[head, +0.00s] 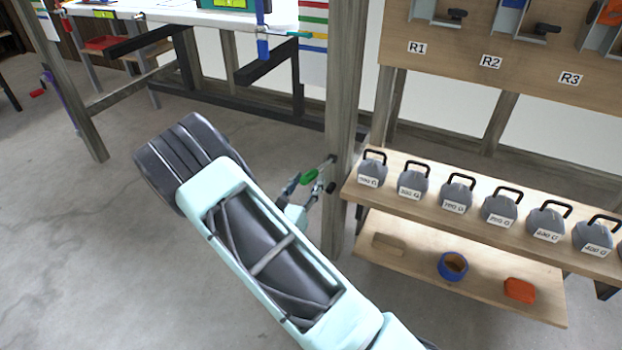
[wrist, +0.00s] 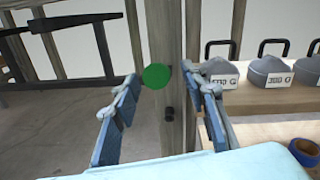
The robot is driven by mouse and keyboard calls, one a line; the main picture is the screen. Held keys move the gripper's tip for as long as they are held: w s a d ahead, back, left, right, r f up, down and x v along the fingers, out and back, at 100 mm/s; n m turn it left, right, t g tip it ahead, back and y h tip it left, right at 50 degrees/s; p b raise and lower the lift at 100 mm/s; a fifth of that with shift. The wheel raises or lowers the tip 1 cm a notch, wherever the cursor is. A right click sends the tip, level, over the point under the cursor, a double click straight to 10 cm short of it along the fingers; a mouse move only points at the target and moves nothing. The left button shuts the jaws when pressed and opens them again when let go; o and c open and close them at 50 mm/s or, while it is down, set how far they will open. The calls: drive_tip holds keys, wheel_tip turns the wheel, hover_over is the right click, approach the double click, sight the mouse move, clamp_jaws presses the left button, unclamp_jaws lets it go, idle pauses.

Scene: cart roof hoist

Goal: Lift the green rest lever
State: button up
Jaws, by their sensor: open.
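The green rest lever (head: 309,177) sits by the wooden post, with its short rod running to the post in the head view. In the wrist view its rounded green end (wrist: 156,77) shows between my fingers, slightly left of centre. My gripper (head: 303,188) is open and empty, with one blue finger on each side of the lever in the picture. In the wrist view my gripper (wrist: 165,105) faces the post. I cannot tell how far the fingertips are from the lever, and no contact is visible.
A shelf (head: 350,185) of grey labelled weights is close on the right. A blue ring (head: 453,266) and an orange block (head: 519,290) lie lower. Open floor lies left.

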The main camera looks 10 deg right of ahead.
sight(320, 167)
drive_tip(key=shift+x, duration=1.45)
drive_tip(key=shift+c, duration=0.4)
clamp_jaws()
